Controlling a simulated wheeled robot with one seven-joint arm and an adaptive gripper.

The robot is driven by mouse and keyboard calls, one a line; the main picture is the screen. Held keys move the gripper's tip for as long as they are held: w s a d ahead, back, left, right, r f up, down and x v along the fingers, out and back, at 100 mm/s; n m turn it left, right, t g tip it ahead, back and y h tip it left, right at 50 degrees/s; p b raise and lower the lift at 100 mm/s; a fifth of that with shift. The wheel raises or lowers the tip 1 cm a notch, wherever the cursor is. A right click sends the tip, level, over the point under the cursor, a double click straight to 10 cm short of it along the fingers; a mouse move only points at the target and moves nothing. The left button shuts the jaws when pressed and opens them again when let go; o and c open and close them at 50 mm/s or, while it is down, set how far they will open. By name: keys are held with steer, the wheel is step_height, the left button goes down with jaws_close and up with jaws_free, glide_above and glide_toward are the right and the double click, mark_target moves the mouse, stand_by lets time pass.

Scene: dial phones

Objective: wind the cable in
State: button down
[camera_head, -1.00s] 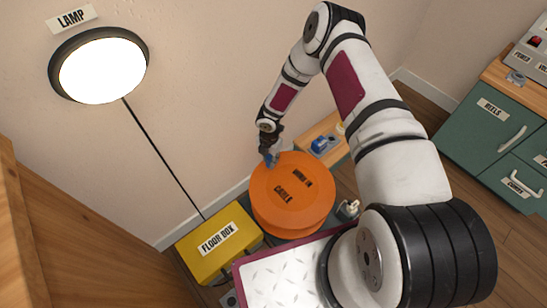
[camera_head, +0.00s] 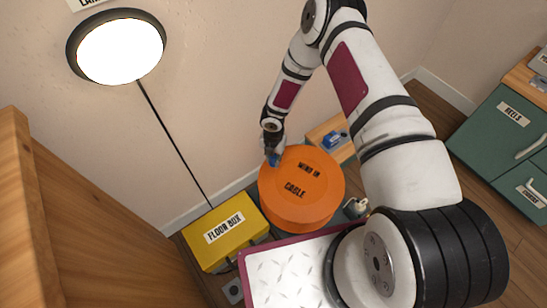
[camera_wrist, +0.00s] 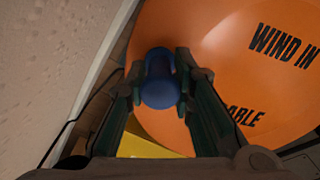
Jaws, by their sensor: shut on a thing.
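An orange cable reel (camera_head: 318,192) with the words "WIND IN" and "CABLE" on its top stands on the floor by the wall. A blue knob (camera_wrist: 160,82) sticks up near the reel's rim; it also shows in the head view (camera_head: 274,159). My gripper (camera_head: 272,150) is at the reel's far left edge. In the wrist view my gripper (camera_wrist: 160,90) has its two fingers closed around the blue knob, one on each side. The cable itself cannot be made out on the reel.
A yellow floor box (camera_head: 224,232) stands left of the reel. A black cord runs from it up to the lit lamp (camera_head: 117,50) on the wall. A wooden board (camera_head: 75,230) stands at left, and a green cabinet (camera_head: 505,150) at right.

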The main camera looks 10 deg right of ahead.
steer(key=c, duration=1.5)
jaws_free()
steer(key=shift+o, duration=0.2)
steer(key=shift+r, duration=0.1)
step_height(320, 180, up, 12)
